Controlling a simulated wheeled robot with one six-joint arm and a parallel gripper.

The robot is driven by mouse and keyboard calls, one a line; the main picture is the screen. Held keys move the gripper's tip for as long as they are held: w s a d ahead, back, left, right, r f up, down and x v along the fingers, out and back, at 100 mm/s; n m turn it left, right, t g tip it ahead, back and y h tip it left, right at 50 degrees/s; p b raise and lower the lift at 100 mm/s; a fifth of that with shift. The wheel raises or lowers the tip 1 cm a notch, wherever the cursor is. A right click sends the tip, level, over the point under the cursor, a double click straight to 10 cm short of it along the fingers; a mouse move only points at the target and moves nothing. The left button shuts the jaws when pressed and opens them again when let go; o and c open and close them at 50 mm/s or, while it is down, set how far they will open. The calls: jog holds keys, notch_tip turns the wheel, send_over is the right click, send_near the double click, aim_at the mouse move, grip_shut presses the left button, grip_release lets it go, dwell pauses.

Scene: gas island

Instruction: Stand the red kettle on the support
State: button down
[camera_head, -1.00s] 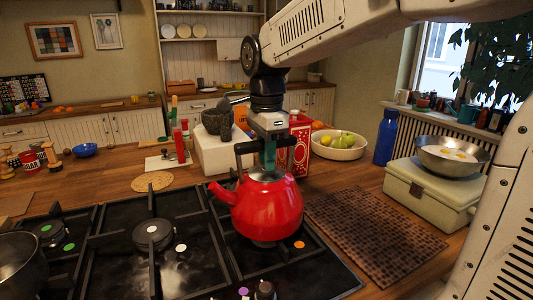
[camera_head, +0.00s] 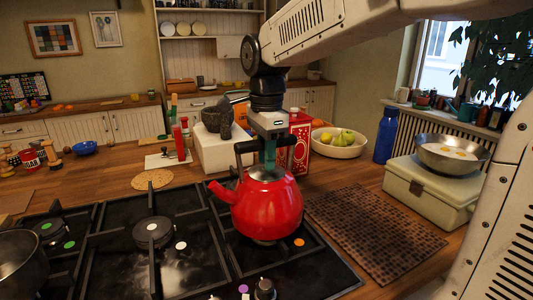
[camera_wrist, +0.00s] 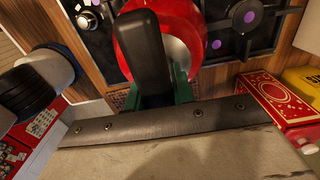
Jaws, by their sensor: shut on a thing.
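The red kettle (camera_head: 267,207) is upright over the right burner of the black gas hob (camera_head: 110,245), its spout to the left. Its red body also shows in the wrist view (camera_wrist: 128,40). A round cork mat (camera_head: 152,179) lies flat and bare on the counter behind the hob. I cannot tell which thing is the support.
A brown woven mat (camera_head: 375,232) lies bare right of the hob. A red tin (camera_head: 300,145) and a white fruit bowl (camera_head: 340,150) stand behind the kettle. A stone mortar (camera_head: 217,120) sits on a white block. A pale box (camera_head: 430,195) bears a metal bowl (camera_head: 450,155).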

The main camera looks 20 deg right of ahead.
jog(key=shift+f, duration=0.45)
dwell(0.6)
jog(key=c, duration=1.1)
grip_release()
